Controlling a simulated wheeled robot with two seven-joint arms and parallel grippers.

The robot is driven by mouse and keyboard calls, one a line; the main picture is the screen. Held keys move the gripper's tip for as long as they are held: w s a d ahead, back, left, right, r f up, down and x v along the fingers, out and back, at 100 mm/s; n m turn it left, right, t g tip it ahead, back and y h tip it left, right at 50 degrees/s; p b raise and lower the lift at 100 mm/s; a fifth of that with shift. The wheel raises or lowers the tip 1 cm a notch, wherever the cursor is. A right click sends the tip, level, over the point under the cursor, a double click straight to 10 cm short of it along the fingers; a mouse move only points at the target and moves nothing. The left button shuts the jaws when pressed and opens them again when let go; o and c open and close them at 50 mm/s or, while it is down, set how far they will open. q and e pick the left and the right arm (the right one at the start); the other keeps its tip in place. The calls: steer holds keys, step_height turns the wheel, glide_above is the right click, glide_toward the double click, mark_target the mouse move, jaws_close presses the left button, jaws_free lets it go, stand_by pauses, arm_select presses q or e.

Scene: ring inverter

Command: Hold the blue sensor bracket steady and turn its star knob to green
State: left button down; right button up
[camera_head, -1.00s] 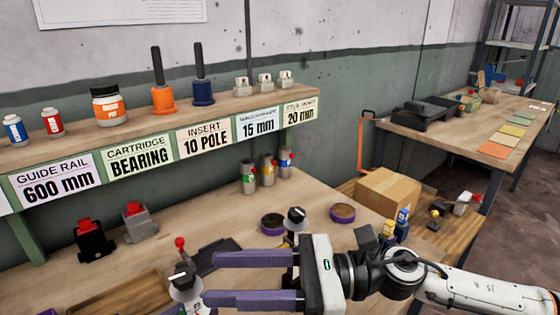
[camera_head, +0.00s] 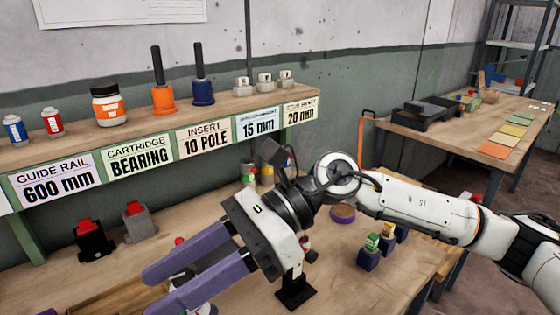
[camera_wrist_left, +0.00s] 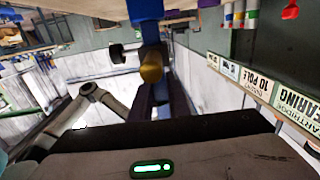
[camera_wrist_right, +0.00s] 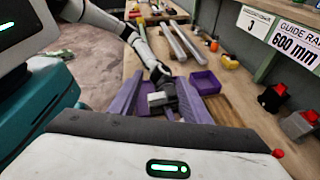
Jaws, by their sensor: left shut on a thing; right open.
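The blue sensor bracket (camera_wrist_left: 145,10) shows at the top of the left wrist view, close up and cut off, with a yellow round part (camera_wrist_left: 150,65) beside it. My left gripper (camera_wrist_left: 152,90) is shut on it; the exact contact is hard to make out. My right gripper (camera_head: 165,290) enters the head view from the right, purple fingers apart and pointing lower left. In the right wrist view its open fingers (camera_wrist_right: 160,92) frame a grey part, probably of my left gripper. The star knob and its colour mark cannot be made out.
The labelled shelf (camera_head: 225,110) runs along the back. A black device and a grey device (camera_head: 139,221) with red tops stand below it. Small blue-based pieces (camera_head: 368,257) and a black stand (camera_head: 293,290) are right of my right gripper. A purple bin (camera_wrist_right: 205,82) lies beyond.

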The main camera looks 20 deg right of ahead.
steer(key=w+d+r+m+t+y, duration=0.35)
steer(key=w+r+m, duration=0.55)
steer(key=w+r, duration=0.5)
steer(key=w+d+f+m+t+h, duration=0.2)
steer(key=w+d+m+t, duration=0.5)
steer(key=d, duration=0.3)
steer(key=w+d+f+m+t+h, duration=0.2)
steer(key=w+d+m+t, duration=0.5)
steer(key=d, duration=0.4)
steer(key=shift+w+f+t, duration=0.2)
steer(key=shift+f+t, duration=0.25)
steer(key=shift+f, duration=0.1)
